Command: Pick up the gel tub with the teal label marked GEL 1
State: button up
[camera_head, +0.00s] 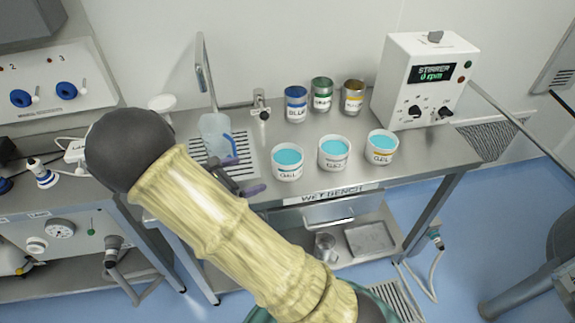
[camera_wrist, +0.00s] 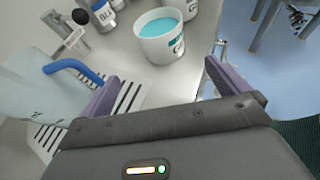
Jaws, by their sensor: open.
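Three white tubs of blue gel stand in a row near the front of the steel bench. The left tub (camera_head: 288,163) appears to be GEL 1; its print is small in the head view. In the wrist view the tub (camera_wrist: 160,45) shows a teal mark on its label and stands upright just beyond the fingers. My gripper (camera_head: 244,174) is left of this tub, partly hidden behind my arm. Its purple fingers (camera_wrist: 168,85) are spread and empty, with the tub ahead of them, not between them. The middle tub (camera_head: 333,154) and the right tub (camera_head: 381,147), with a yellowish label, stand farther right.
A clear jug with a blue handle (camera_head: 215,133) stands on the drain grille, close to my gripper's left; it also fills the wrist view's left (camera_wrist: 40,95). Several cans (camera_head: 296,105) stand behind the tubs. A tap (camera_head: 261,104) and stirrer box (camera_head: 420,85) are behind.

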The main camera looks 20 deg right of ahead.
aim_at(275, 167)
jog(key=p+x, duration=0.1)
jog(key=x, duration=0.9)
jog(key=shift+d+f, duration=0.2)
jog(key=shift+d, duration=0.05)
jog(key=p+x, duration=0.1)
jog(key=x, duration=0.4)
jog(key=shift+s+f+p, duration=0.15)
jog(key=shift+f+p, duration=0.15)
jog(key=shift+p, duration=0.1)
jog(key=shift+c, duration=0.4)
jog(key=c, duration=1.1)
